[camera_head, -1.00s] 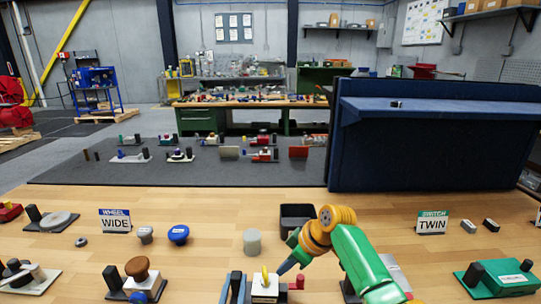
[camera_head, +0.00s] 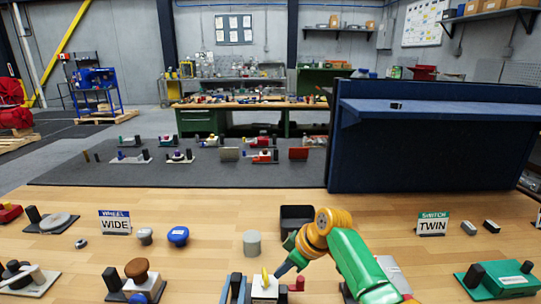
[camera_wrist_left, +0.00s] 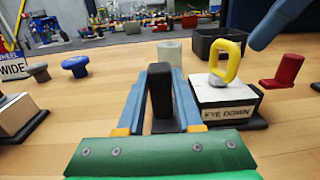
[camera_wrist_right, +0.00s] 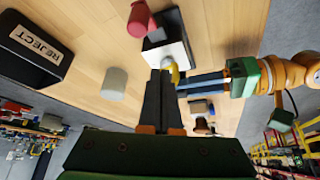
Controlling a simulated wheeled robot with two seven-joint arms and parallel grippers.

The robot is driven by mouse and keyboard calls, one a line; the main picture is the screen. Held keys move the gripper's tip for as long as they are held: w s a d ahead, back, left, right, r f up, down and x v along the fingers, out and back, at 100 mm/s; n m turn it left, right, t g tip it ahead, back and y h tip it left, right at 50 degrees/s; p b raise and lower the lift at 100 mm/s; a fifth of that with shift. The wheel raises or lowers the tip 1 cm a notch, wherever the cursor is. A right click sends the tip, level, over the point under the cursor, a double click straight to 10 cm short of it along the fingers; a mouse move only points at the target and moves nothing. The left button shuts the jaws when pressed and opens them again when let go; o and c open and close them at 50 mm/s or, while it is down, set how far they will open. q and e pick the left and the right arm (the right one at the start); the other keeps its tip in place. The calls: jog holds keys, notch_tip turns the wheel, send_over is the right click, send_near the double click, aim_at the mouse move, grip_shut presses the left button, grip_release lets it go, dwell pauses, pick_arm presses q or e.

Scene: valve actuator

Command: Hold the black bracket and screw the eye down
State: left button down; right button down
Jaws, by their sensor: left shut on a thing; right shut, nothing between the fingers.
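The black bracket (camera_wrist_left: 160,95) stands upright between the blue fingers of my left gripper (camera_wrist_left: 161,100), which is shut on it. In the head view my left gripper (camera_head: 235,289) is at the bottom edge, left of the white block. The yellow eye (camera_wrist_left: 227,60) stands upright on the white block labelled EYE DOWN (camera_wrist_left: 224,98), right of the bracket. It also shows in the head view (camera_head: 265,276). My right gripper (camera_wrist_right: 164,82) is shut and empty, its fingertips close beside the eye; I cannot tell whether they touch.
A red upright piece (camera_wrist_left: 283,75) stands right of the block. A grey cylinder (camera_head: 252,243) and a black bin marked REJECT (camera_wrist_right: 36,50) are behind. A blue knob (camera_head: 178,236) and other fixtures lie left. Bare wood lies between them.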

jog(key=shift+a, duration=0.3)
jog(key=shift+s, duration=0.1)
dwell(0.5)
jog(key=shift+s+a, duration=0.2)
jog(key=shift+s, duration=0.25)
jog(key=shift+s+a, duration=0.15)
jog(key=shift+s, duration=0.05)
pick_arm(q)
jog(key=shift+d, duration=0.1)
pick_arm(e)
jog(key=shift+s+a, duration=0.15)
jog(key=shift+a, duration=0.05)
jog(key=shift+s+d, duration=0.1)
